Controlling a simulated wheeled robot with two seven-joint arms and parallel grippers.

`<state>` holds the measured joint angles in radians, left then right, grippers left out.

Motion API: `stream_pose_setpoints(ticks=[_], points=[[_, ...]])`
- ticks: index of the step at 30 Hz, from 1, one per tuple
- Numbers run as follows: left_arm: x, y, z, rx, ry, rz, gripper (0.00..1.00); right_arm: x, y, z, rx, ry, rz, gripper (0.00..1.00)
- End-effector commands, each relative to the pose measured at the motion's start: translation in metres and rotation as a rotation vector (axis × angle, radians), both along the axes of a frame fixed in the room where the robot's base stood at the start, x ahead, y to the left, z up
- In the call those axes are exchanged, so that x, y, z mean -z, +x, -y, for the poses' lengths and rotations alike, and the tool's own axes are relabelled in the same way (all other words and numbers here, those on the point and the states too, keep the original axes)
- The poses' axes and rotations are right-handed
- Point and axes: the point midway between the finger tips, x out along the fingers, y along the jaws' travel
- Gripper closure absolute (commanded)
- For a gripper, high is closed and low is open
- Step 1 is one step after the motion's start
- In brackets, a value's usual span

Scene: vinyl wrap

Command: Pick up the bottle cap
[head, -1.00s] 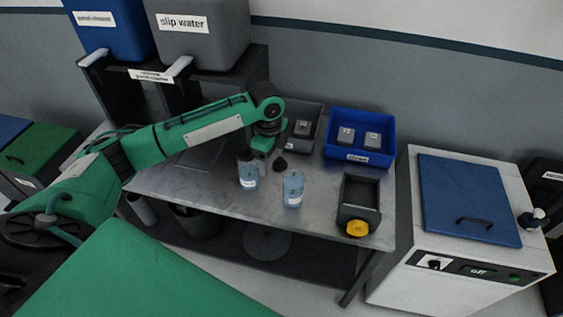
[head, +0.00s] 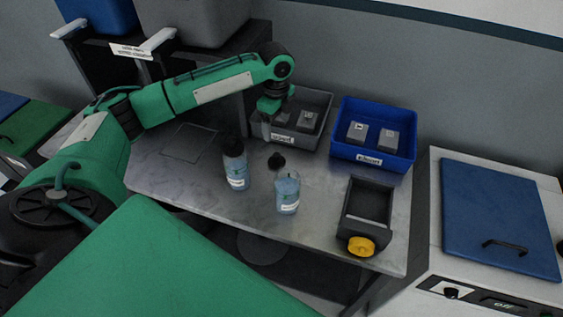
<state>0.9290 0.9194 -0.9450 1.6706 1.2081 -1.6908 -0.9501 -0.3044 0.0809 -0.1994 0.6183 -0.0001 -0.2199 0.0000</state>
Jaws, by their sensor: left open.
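A small black bottle cap (head: 276,161) lies on the grey table (head: 330,165), just behind an open clear bottle (head: 287,192) with bluish liquid and a white label. A second bottle (head: 236,172) stands to the left with a black cap on it. My left gripper (head: 266,124) points down behind the loose cap, in front of the left part of the grey bin. It is open and apart from the cap; its fingertips are dark and hard to make out. My right gripper is not in view.
A grey bin (head: 318,130) and a blue bin (head: 372,160) hold small grey blocks at the back. A black holder with a yellow knob (head: 361,246) stands at the front right. A white machine with a blue lid (head: 497,215) is at the right. The table's left part is clear.

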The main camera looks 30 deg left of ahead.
Motion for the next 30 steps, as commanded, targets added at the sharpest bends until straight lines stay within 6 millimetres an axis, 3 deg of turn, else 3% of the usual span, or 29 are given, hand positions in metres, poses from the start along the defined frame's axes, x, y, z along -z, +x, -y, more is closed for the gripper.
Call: stream_pose_setpoints(ticks=[5,15,23,30], points=[[0.017,0.000,0.000,0.000,0.001,-0.002,0.23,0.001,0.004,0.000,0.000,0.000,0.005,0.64],[0.078,-0.001,0.000,0.000,0.000,-0.002,0.23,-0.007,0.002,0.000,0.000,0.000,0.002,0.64],[0.097,-0.002,-0.002,-0.001,0.001,-0.001,0.23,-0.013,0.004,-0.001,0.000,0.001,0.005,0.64],[0.133,-0.004,-0.003,0.000,0.000,-0.001,0.23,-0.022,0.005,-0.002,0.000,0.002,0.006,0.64]])
